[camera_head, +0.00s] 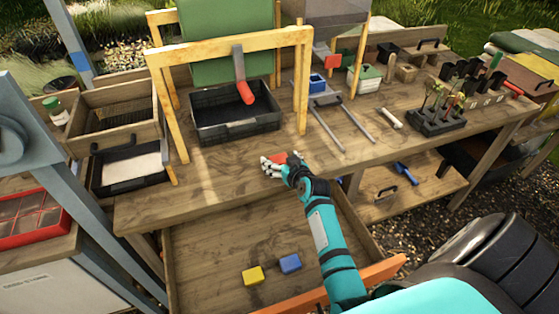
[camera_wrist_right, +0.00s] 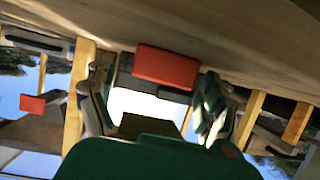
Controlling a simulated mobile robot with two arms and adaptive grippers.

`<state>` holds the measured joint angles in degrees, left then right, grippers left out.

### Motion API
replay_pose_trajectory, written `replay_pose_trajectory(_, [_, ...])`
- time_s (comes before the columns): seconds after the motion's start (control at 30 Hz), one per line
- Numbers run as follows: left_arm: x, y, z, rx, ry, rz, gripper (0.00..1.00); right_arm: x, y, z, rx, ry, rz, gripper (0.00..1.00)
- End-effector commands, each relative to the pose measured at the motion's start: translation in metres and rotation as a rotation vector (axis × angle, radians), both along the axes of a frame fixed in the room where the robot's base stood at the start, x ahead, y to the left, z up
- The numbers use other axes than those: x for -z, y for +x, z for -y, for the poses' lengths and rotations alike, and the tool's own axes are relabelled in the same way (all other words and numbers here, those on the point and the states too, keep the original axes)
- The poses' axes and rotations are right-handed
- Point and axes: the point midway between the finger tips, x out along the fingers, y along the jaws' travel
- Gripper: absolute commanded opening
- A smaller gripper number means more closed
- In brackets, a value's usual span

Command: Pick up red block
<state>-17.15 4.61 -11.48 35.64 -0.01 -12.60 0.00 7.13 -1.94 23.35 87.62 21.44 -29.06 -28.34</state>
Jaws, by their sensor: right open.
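A red block (camera_head: 279,158) lies on the wooden workbench top near its front edge, partly hidden by my right gripper (camera_head: 277,164). In the right wrist view the red block (camera_wrist_right: 167,67) rests on the bench surface, which fills the top of that upside-down picture. It shows between the two spread fingers of my right gripper (camera_wrist_right: 153,98), toward their tips. The gripper is open, and no contact with the block can be made out. My left gripper is not in view.
An open drawer below the bench holds a yellow block (camera_head: 253,275) and a blue block (camera_head: 290,263). A black crate (camera_head: 232,131) stands behind under a wooden frame (camera_head: 303,90). Bench around the gripper is clear.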

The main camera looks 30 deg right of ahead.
Motion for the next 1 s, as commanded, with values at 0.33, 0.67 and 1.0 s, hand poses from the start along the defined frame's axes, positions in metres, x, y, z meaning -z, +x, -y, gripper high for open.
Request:
replay_pose_trajectory(0.33, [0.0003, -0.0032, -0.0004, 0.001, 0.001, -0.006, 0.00, 0.0008, 0.0020, 0.0003, 0.000, 0.000, 0.001, 0.74])
replay_pose_trajectory(0.67, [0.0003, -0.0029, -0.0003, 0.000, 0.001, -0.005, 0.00, 0.0009, 0.0018, 0.0001, 0.000, 0.000, 0.000, 0.31])
replay_pose_trajectory(1.0, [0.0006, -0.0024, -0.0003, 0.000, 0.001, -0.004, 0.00, -0.0013, 0.0021, 0.0001, 0.000, 0.000, 0.002, 0.24])
